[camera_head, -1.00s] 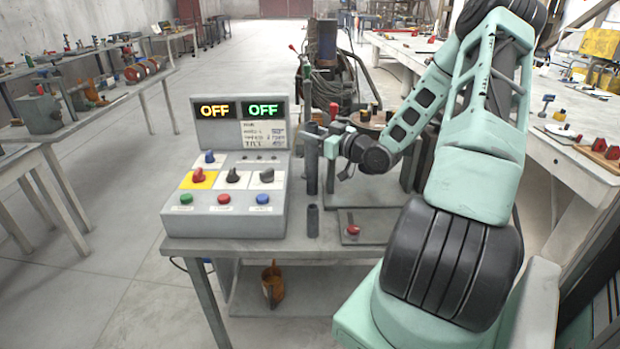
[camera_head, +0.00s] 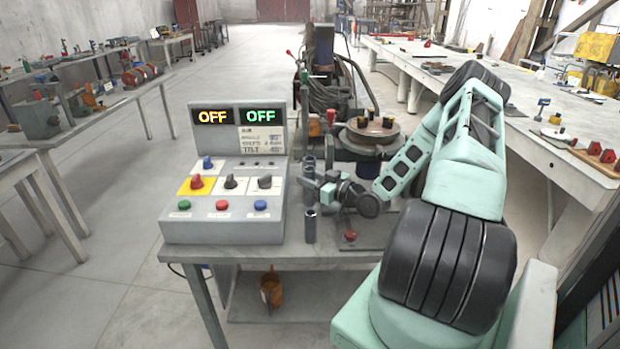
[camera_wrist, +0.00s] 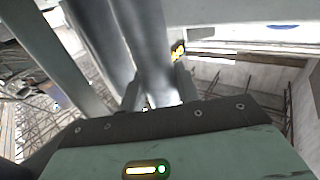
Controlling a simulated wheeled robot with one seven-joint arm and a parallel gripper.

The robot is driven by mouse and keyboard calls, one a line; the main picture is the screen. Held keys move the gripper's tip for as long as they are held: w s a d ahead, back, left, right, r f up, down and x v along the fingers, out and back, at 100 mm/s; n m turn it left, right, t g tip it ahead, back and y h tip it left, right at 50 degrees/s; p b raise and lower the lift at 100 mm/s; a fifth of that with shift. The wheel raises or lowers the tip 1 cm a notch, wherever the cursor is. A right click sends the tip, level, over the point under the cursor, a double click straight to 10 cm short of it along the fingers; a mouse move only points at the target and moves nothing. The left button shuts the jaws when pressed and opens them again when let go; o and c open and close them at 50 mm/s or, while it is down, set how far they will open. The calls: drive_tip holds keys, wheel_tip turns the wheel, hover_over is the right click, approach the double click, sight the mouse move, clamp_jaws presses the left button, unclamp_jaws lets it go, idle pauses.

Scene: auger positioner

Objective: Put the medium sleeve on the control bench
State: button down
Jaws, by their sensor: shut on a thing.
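My gripper (camera_head: 318,188) is shut on a dark grey tube, which I take to be the medium sleeve (camera_head: 309,166). It holds the sleeve roughly upright just right of the control box, over the control bench (camera_head: 290,251). In the wrist view, the grey metallic sleeve (camera_wrist: 148,45) runs between the fingers, with another grey tubular shape close on its left. The sleeve's lower end is partly hidden by the gripper in the head view, so I cannot tell whether it touches the bench. A shorter dark sleeve (camera_head: 310,226) stands upright on the bench in front of it.
The control box (camera_head: 225,195), with knobs, buttons and two OFF displays, fills the bench's left side. A small plate with a red knob (camera_head: 350,237) lies right of the short sleeve. A round turntable (camera_head: 370,133) stands behind. The bench's front edge is close.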

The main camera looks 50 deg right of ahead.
drive_tip(key=shift+f+b, duration=0.4)
drive_tip(key=shift+f, duration=0.2)
drive_tip(key=c, duration=1.3)
unclamp_jaws()
drive_tip(key=shift+r+p, duration=0.45)
drive_tip(key=shift+r, duration=0.15)
drive_tip(key=s+b, duration=0.3)
drive_tip(key=s, duration=0.9)
drive_tip(key=shift+d, duration=0.3)
